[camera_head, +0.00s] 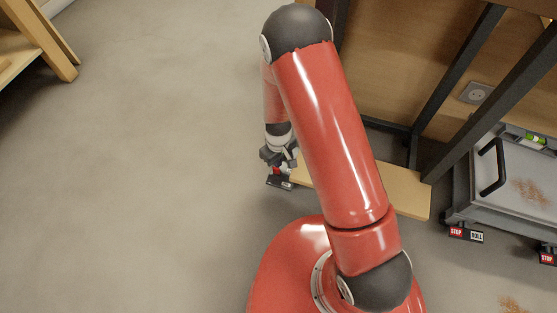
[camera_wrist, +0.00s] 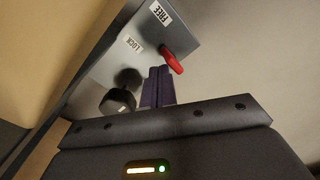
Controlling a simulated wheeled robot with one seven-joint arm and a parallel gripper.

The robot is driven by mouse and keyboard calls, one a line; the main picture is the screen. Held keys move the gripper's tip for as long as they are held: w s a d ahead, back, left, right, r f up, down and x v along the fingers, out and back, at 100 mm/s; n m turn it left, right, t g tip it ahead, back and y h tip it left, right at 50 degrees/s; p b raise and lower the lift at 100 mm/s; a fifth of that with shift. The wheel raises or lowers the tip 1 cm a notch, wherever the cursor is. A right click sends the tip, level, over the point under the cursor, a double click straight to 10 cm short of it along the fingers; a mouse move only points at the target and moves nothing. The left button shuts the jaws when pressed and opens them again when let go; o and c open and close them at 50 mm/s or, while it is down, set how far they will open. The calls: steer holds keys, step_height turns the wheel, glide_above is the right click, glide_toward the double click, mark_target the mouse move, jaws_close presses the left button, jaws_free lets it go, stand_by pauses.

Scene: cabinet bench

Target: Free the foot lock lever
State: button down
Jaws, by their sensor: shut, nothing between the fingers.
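In the wrist view a red lever (camera_wrist: 172,60) sits at the edge of a grey plate (camera_wrist: 135,50) labelled FREE and LOCK. FREE is nearer the top and LOCK is lower left; which label the lever is set to I cannot tell. My gripper (camera_wrist: 158,74) is shut and empty, its dark fingertips just below the lever; whether they touch it I cannot tell. In the head view my gripper (camera_head: 276,160) is low near the floor, beside a small dark labelled piece (camera_head: 280,182) at the end of a wooden board.
A dark round foot (camera_wrist: 118,101) is left of my fingers. The wooden board (camera_head: 405,190) lies low behind my arm. A grey cart (camera_head: 500,190) with a black handle and red STOP tags (camera_head: 457,232) stands right. Black bench legs (camera_head: 450,80) rise behind.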

steer(key=shift+r, duration=0.15)
steer(key=shift+w+d+r+p, duration=0.1)
steer(key=shift+w+r+p, duration=0.25)
steer(key=shift+r, duration=0.1)
steer(key=shift+w+d+r+p, duration=0.1)
steer(key=shift+w+r+p, duration=0.15)
steer(key=shift+r, duration=0.2)
step_height(320, 180, up, 7)
steer(key=p, duration=0.4)
steer(key=shift+p, duration=0.3)
steer(key=shift+s, duration=0.1)
stand_by(0.3)
